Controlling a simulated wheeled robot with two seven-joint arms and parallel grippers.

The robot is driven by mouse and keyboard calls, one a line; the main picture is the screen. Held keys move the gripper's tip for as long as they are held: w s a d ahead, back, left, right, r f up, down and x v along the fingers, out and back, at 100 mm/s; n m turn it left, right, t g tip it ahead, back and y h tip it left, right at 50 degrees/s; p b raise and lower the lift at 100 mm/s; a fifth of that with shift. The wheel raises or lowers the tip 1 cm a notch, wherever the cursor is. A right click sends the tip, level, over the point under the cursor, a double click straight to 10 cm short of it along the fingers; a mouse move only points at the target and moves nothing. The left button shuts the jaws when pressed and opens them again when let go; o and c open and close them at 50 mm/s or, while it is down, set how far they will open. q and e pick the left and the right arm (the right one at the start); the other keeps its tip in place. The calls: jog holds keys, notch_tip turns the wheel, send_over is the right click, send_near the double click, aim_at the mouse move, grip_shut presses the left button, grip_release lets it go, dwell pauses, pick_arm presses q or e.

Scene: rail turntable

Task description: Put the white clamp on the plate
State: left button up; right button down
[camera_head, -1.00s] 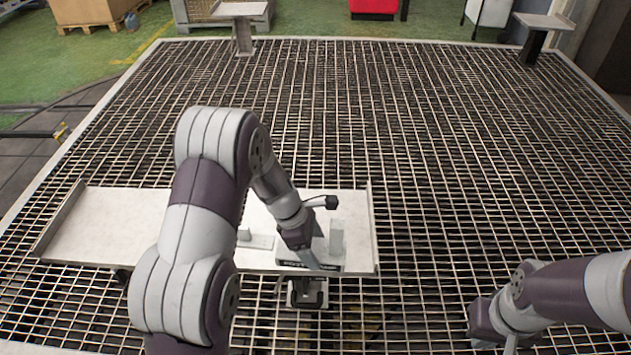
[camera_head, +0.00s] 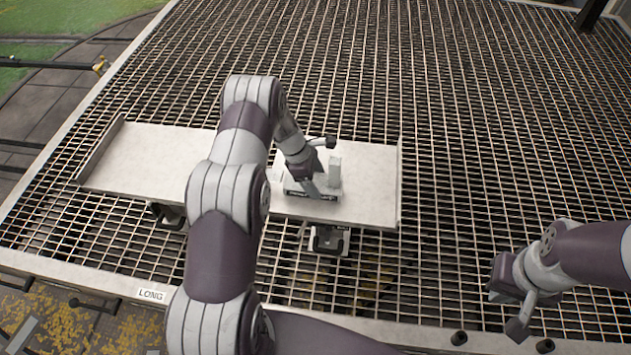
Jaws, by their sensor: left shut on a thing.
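The long white plate (camera_head: 370,205) lies across the grating, with raised strips at both ends. My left gripper (camera_head: 316,186) reaches down over its right half and is shut on the white clamp (camera_head: 335,170). The clamp has an upright pale block on its right and a dark lettered strip along its front. It appears over the plate, inside the front edge; whether it touches the plate I cannot tell. My gripper and wrist hide part of it. My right gripper (camera_head: 515,305) is over the grating at the right, apart from the plate; its jaws are unclear.
The metal grating (camera_head: 480,130) is open behind and right of the plate. A label reading LONG (camera_head: 152,295) is on the front frame.

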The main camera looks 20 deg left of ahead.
pick_arm(q)
jog(key=shift+w+f, duration=0.1)
jog(key=shift+f, duration=0.7)
jog(key=shift+f, duration=0.1)
